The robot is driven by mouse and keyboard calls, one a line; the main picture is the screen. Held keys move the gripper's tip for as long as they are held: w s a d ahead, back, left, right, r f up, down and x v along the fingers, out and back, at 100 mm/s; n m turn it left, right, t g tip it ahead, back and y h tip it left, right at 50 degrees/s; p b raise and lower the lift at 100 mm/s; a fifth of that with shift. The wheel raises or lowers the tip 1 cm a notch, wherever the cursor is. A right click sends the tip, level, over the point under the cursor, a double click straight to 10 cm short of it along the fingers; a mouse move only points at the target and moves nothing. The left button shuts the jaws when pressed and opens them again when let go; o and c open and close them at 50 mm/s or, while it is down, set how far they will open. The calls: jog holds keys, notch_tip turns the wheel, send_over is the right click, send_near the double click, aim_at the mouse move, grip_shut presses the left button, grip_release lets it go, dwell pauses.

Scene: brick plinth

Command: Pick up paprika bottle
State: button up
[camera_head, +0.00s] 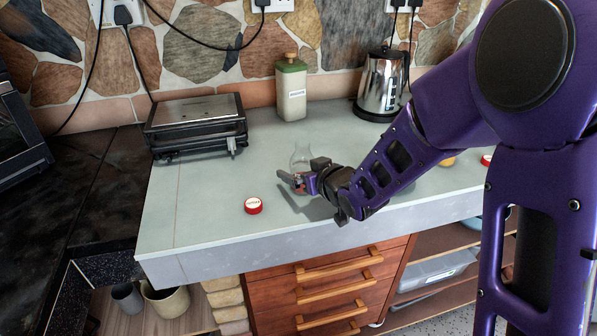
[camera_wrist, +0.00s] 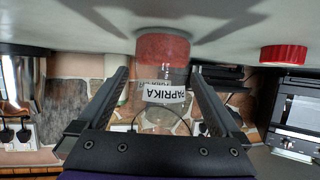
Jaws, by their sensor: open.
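The paprika bottle (camera_head: 300,156) is clear glass and stands upright near the front of the counter, its lower part hidden by my gripper (camera_head: 297,181). In the wrist view, which is upside down, the bottle (camera_wrist: 162,72) shows red powder in its base and a white PAPRIKA label. My gripper (camera_wrist: 160,78) is open there, with one finger on each side of the bottle. I cannot tell whether either finger touches the glass.
A red lid (camera_head: 253,205) lies on the grey counter (camera_head: 200,215) left of the bottle; it also shows in the wrist view (camera_wrist: 284,54). A black grill (camera_head: 196,122), a green-lidded canister (camera_head: 291,92) and a steel kettle (camera_head: 382,85) stand behind. The counter's front edge is close.

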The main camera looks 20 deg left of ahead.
jog(key=c, duration=1.4)
jog(key=shift+r, duration=0.25)
